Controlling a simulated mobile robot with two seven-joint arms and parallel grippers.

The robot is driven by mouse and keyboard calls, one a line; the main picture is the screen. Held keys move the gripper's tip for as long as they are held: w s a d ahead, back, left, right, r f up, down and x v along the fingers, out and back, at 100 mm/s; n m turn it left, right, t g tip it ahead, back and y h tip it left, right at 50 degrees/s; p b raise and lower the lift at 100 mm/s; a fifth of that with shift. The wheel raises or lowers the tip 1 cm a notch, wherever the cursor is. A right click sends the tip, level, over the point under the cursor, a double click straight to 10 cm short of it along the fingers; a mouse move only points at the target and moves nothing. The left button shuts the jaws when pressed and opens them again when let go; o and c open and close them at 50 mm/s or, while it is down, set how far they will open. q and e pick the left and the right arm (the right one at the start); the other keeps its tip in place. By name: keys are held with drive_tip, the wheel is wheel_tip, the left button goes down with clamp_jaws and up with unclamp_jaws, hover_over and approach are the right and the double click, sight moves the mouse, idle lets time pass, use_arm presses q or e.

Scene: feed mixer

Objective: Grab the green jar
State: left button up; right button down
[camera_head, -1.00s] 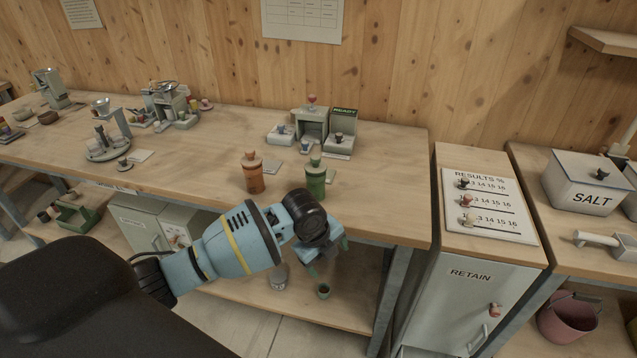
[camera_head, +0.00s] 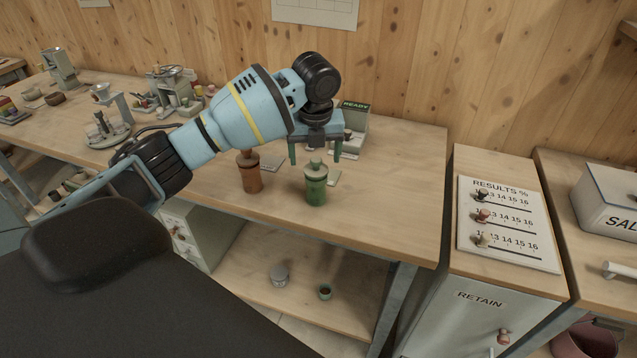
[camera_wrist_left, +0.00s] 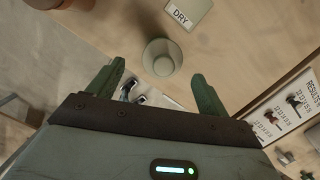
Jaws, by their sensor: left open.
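The green jar (camera_head: 316,188) stands upright near the front edge of the wooden bench, with a knobbed lid. My left gripper (camera_head: 315,158) is open, its fingers pointing down, above the jar in the head view. In the left wrist view, a round, pale green-grey lidded top, apparently the jar (camera_wrist_left: 162,57), lies between and just beyond the two fingertips of my left gripper (camera_wrist_left: 160,72). The fingers look apart from it. My right gripper is not in view.
An orange-brown jar (camera_head: 250,175) stands close left of the green jar. A card marked DRY (camera_wrist_left: 182,14) lies beside it. A grey device with a READY sign (camera_head: 355,118) is behind my gripper. The bench to the right (camera_head: 395,185) is clear.

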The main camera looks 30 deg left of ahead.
sight(316, 169)
use_arm(q)
wheel_tip(316, 169, down, 2)
drive_tip(key=shift+w+a+f, duration=0.1)
drive_tip(key=shift+w, duration=0.05)
drive_tip(key=shift+w+f, duration=0.1)
drive_tip(key=shift+f, duration=0.25)
drive_tip(key=f, duration=0.4)
drive_tip(key=shift+w+a+f, duration=0.2)
drive_tip(key=shift+w+f, duration=0.2)
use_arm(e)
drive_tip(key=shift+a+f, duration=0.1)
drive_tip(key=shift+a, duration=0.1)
use_arm(q)
drive_tip(key=shift+c, duration=0.2)
drive_tip(key=shift+r, duration=0.1)
drive_tip(key=c, duration=1.1)
drive_tip(key=shift+c, duration=0.2)
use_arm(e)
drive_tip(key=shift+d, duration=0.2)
